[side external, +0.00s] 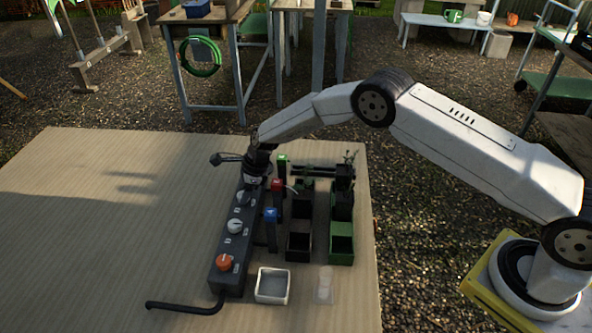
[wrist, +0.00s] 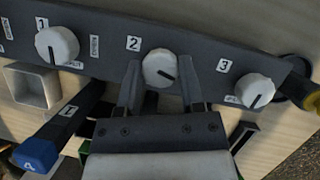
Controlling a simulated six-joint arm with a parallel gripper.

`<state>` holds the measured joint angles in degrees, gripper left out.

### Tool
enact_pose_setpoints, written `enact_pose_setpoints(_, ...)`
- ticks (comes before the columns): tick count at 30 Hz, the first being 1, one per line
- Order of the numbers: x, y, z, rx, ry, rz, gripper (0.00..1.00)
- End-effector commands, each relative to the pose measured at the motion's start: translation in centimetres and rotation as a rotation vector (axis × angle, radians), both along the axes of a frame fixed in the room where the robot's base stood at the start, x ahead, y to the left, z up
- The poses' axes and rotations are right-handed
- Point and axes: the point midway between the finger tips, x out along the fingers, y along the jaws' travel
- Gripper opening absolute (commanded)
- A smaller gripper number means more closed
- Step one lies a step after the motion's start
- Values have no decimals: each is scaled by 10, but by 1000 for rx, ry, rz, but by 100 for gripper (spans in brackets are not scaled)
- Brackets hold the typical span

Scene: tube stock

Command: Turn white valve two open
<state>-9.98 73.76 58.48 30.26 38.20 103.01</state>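White valve two (wrist: 158,68) is a round white knob on a long dark grey manifold (wrist: 110,30), beside a label "2". Its dark pointer line runs toward the lower right in the wrist view. My gripper (wrist: 158,85) is open, its fingers on either side of this knob. A slim gap shows beside the knob; I see no clear contact. White knobs also stand to the left (wrist: 57,45) and at label "3" (wrist: 255,90). In the side external view my gripper (side external: 256,176) is low over the far half of the manifold (side external: 229,280), and its fingertips are hard to make out.
An orange-red knob (side external: 224,262) sits at the manifold's near end. A white tray (side external: 272,286) is in front. The table's left (side external: 100,230) is clear.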

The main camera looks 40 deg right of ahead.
Motion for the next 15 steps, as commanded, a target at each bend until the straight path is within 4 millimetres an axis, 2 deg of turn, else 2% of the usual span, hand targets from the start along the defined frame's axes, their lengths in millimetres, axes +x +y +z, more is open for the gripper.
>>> enact_pose_setpoints(8,1,0,0,0,0,49,0)
enact_pose_setpoints(15,1,0,0,0,0,207,0)
